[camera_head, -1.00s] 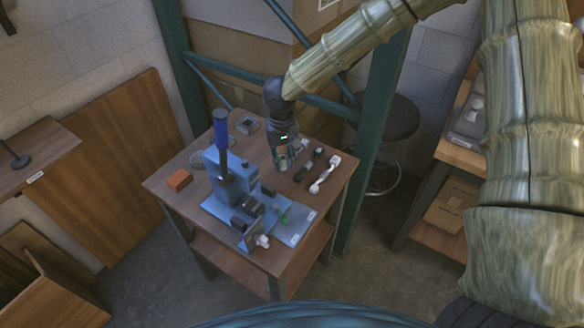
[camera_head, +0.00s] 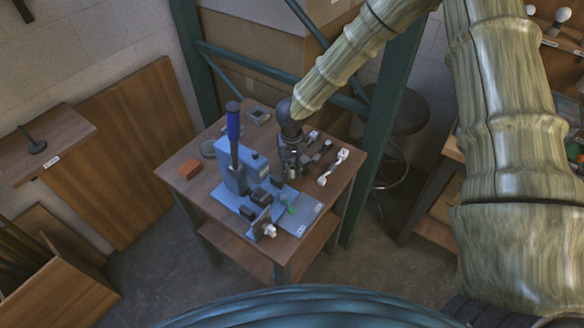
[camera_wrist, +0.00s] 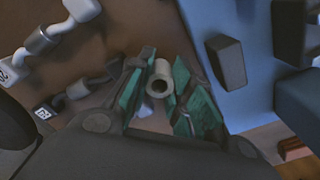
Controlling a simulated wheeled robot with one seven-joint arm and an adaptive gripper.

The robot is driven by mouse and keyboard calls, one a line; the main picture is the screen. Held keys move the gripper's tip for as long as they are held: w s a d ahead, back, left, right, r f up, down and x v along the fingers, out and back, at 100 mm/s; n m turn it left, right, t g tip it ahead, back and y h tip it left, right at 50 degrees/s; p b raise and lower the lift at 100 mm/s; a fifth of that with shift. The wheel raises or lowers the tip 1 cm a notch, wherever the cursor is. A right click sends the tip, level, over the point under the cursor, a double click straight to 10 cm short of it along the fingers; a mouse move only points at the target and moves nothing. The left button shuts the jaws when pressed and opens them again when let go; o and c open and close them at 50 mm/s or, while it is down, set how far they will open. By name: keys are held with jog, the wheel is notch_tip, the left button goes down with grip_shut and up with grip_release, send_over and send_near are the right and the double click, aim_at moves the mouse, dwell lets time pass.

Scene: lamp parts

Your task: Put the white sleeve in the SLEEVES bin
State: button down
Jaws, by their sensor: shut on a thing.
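My gripper (camera_head: 292,172) is low over the work table (camera_head: 205,187), just right of the blue press. In the wrist view my gripper (camera_wrist: 158,100) has its teal-padded fingers shut on the white sleeve (camera_wrist: 161,78), a short pale hollow tube. Its open end faces the wrist camera. In the head view the sleeve is too small and too hidden by the fingers to make out. I cannot read any label as SLEEVES.
The blue press (camera_head: 232,165) with its upright lever stands close left of my gripper. Black and white lamp parts (camera_head: 333,167) lie to the right. An orange block (camera_head: 189,170) sits at the table's left. A green post (camera_head: 383,130) rises behind the right side.

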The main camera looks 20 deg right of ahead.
jog(key=shift+f, duration=0.2)
jog(key=c, duration=1.6)
grip_release()
jog(key=shift+o, duration=0.2)
jog(key=shift+r, duration=0.2)
